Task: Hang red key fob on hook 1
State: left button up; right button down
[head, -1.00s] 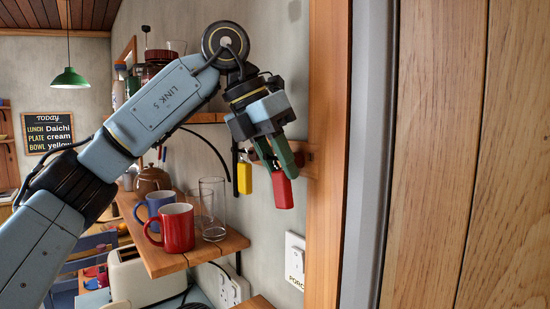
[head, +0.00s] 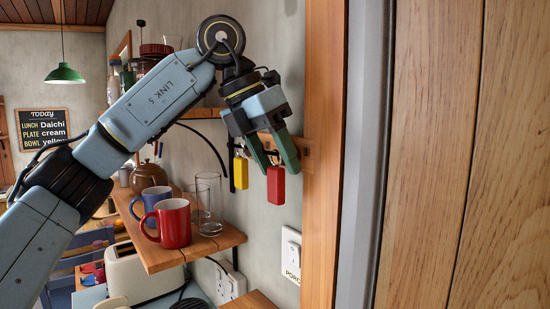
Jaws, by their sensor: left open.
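My left gripper (head: 279,166) is open in front of the wooden rail (head: 306,146), its green fingers pointing down and spread apart. The red key fob (head: 276,186) hangs upright just below and between the fingertips, close to the wall. Its top and the hook above it are hidden by the gripper, so I cannot see which hook bears it. A yellow key fob (head: 241,173) hangs to its left from the same rail. My right gripper is not in view.
A wooden shelf (head: 176,257) below left holds a red mug (head: 173,224), a blue mug (head: 149,204), glasses and a brown teapot. A wooden post (head: 322,200) stands close right of the rail. A switch (head: 291,254) is on the wall below.

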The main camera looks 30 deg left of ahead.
pick_arm(q)
jog(key=shift+r, duration=0.1)
jog(key=p+v, duration=0.2)
jog(key=v, duration=1.1)
